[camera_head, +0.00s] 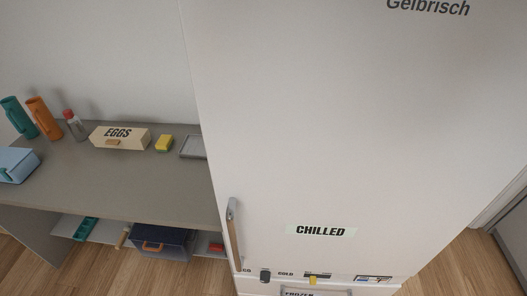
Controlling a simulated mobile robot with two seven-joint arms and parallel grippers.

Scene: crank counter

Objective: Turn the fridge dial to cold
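The white fridge (330,150) fills the middle and right of the head view. Its door bears a CHILLED label (321,231) and a long upright handle (233,225) at its left edge. Near the bottom edge is a strip with a small dark knob (265,276), which looks like the dial, just left of a COLD label (286,273). Another partly cut-off label is left of the knob. Its pointing direction is too small to tell. Right of COLD is a dark piece with a yellow part (313,280). Neither of my grippers shows.
A grey counter (120,180) left of the fridge holds an EGGS box (120,137), a yellow sponge-like block (164,143), a grey tray (193,147), bottles and a blue box (15,164). A dark blue bin (160,241) sits below. A FROZEN drawer (300,292) is under the door.

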